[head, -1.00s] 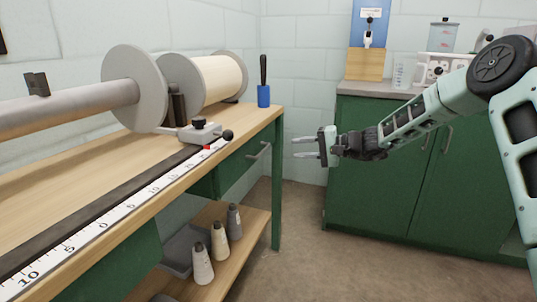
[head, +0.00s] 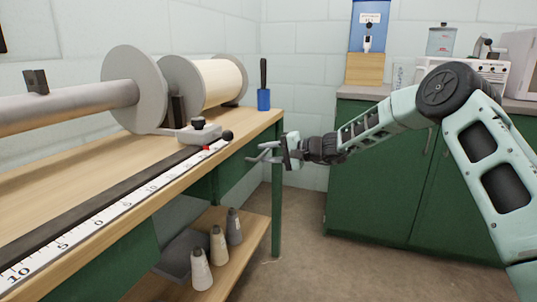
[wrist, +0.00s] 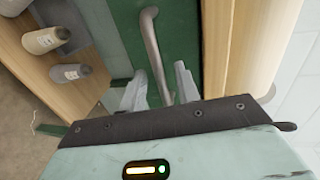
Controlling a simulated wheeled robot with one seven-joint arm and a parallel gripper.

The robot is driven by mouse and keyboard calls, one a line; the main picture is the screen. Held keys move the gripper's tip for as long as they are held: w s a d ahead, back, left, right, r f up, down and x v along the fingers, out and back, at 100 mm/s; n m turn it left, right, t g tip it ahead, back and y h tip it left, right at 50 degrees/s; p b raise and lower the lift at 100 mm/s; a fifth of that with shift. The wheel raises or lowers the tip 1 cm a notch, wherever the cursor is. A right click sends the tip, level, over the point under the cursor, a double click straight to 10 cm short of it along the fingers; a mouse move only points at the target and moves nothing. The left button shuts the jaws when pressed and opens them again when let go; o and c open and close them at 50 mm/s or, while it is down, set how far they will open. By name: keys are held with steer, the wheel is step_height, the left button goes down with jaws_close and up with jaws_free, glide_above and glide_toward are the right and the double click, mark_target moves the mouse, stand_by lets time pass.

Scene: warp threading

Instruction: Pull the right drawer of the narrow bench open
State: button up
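The narrow bench (head: 120,215) stands at the left with a wooden top. Its green right drawer (head: 232,172) is under the top's far end and looks closed. My gripper (head: 262,153) is in front of this drawer and hides most of its handle in the head view. In the wrist view the metal bar handle (wrist: 152,40) runs down between the two fingers of my gripper (wrist: 158,88), against the green drawer front (wrist: 183,25). The fingers are apart, with a gap on each side of the bar. I cannot tell how deep the bar sits between them.
A lower shelf (head: 240,255) holds several cones (head: 218,245) and a grey tray (head: 178,255). A blue cup (head: 264,98) and a ruler (head: 110,212) are on the bench top. Green cabinets (head: 375,175) stand at the right, with open floor (head: 310,240) between.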

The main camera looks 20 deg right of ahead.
jaws_close()
steer(key=f+v, duration=0.2)
steer(key=v, duration=0.9)
steer(key=f+b+v, duration=0.1)
steer(key=f+v, duration=0.1)
steer(key=v, duration=0.9)
steer(key=shift+s+d+f+b, duration=0.3)
steer(key=shift+s+d, duration=0.1)
steer(key=shift+d, duration=0.15)
steer(key=shift+o, duration=0.3)
jaws_free()
steer(key=shift+d, duration=0.1)
steer(key=p+v, duration=0.4)
steer(key=v, duration=1.3)
steer(key=shift+p, duration=0.3)
steer(key=shift+s, duration=0.1)
